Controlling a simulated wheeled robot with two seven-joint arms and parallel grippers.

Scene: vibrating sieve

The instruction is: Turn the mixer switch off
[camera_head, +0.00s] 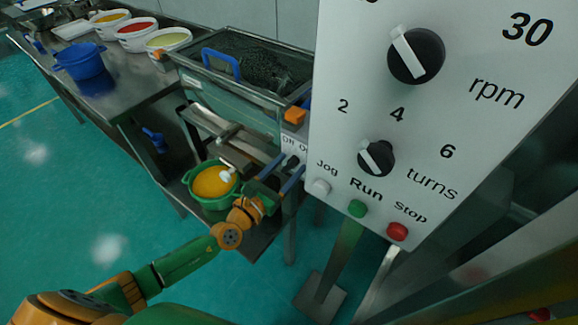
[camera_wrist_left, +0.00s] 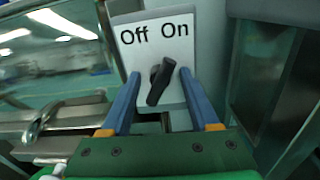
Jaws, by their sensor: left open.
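The mixer switch is a black knob (camera_wrist_left: 160,82) on a pale plate (camera_wrist_left: 190,22) marked Off and On. Its upper end leans right, toward On, in the left wrist view. In the head view the plate (camera_head: 293,146) is at the side of the steel sieve, and the knob is mostly hidden by my gripper. My left gripper (camera_head: 289,166) is open in front of the plate. In the left wrist view its two blue fingers (camera_wrist_left: 159,90) stand either side of the knob, with a gap visible on each side. My right gripper is not in view.
A large control panel (camera_head: 335,140) with dials and Jog, Run and Stop buttons stands close on the right. A green pot (camera_head: 205,203) with yellow contents sits below the sieve (camera_head: 225,85). A steel table (camera_head: 135,75) at left holds a blue pot (camera_head: 84,66) and several tubs.

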